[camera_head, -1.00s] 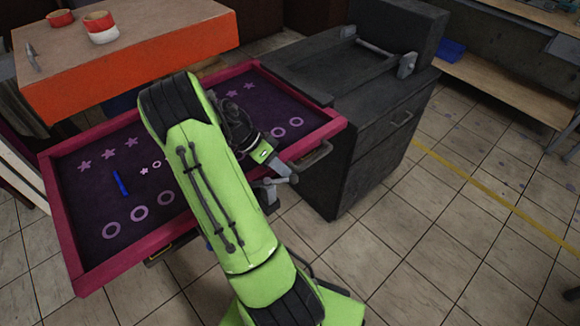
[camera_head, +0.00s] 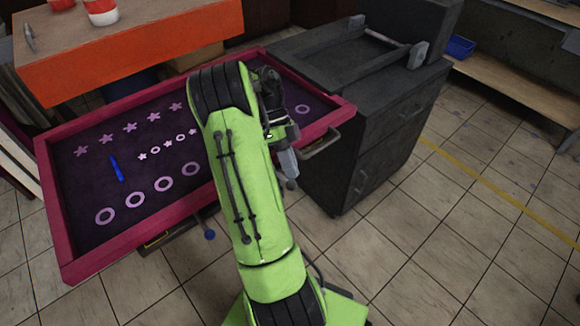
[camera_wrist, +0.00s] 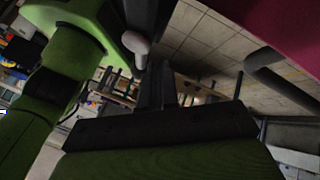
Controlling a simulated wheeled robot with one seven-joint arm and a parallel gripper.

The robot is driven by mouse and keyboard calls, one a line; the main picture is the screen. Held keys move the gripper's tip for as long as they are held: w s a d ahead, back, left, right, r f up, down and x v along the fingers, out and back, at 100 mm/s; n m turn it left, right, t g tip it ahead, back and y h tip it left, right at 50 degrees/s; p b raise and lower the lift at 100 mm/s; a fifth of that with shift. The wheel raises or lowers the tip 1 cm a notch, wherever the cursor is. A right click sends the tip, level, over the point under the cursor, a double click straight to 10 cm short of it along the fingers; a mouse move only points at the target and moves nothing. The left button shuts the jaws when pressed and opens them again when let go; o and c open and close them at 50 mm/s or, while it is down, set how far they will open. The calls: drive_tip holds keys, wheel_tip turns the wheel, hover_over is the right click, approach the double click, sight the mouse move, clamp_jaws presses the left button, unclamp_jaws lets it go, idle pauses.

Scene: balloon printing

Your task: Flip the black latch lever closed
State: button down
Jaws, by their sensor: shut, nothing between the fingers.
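My gripper (camera_wrist: 157,85) is shut and empty in the wrist view, its dark fingers together. In the head view my green wrist end (camera_head: 285,132) is over the near right edge of the magenta-framed screen (camera_head: 342,112). A dark curved handle (camera_head: 320,146) sticks out from that edge, to the right of the wrist end. A dark bar with a bent end (camera_wrist: 268,68) beside the magenta edge shows at the right of the wrist view, apart from the fingers. I cannot tell for sure which part is the black latch lever, or its position.
An orange-sided table (camera_head: 140,58) with red and white pots stands at the back left. A dark drawer cabinet (camera_head: 375,135) is close on the right. A blue stick (camera_head: 117,168) lies on the screen. The tiled floor (camera_head: 430,240) at the front right is clear.

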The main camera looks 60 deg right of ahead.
drive_tip(key=shift+a+b, duration=0.3)
drive_tip(key=shift+s, duration=0.1)
drive_tip(key=shift+r, duration=0.15)
idle(0.4)
